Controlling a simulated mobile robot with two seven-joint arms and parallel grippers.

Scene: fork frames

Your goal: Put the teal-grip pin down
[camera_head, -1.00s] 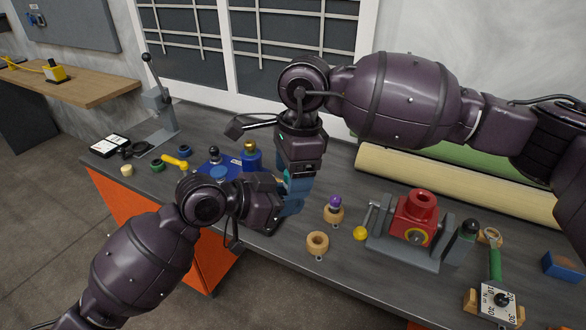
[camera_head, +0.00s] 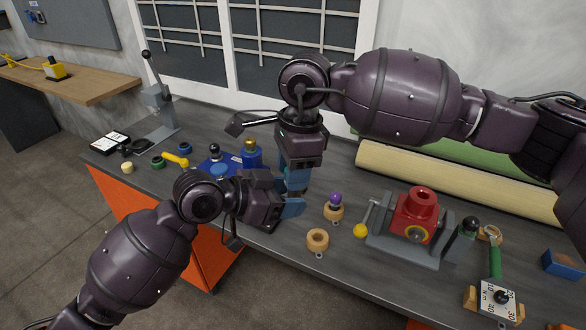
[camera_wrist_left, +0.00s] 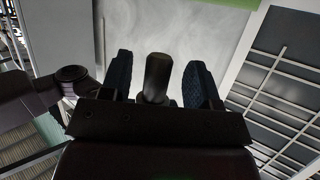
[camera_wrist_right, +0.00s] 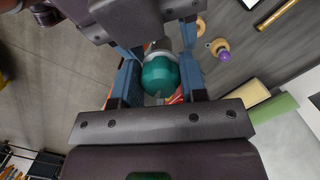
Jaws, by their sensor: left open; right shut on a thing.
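The teal-grip pin shows in the right wrist view as a round teal grip (camera_wrist_right: 160,76) with a grey collar. My right gripper (camera_head: 295,182) points down over the bench and is shut on the pin. My left gripper (camera_head: 286,199) reaches in from the left just below it, with its jaws open. In the left wrist view a dark grey cylinder (camera_wrist_left: 157,76), seemingly the pin's shank, stands between the left fingers, with a gap on each side. In the head view the pin is hidden by the grippers.
On the grey bench (camera_head: 345,275) are a wooden ring (camera_head: 317,240), a purple-knobbed piece (camera_head: 335,204), a red block (camera_head: 420,208) in a grey holder and a dial tool (camera_head: 497,297). A blue fixture (camera_head: 251,156) stands behind the grippers. Bare bench lies near the front edge.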

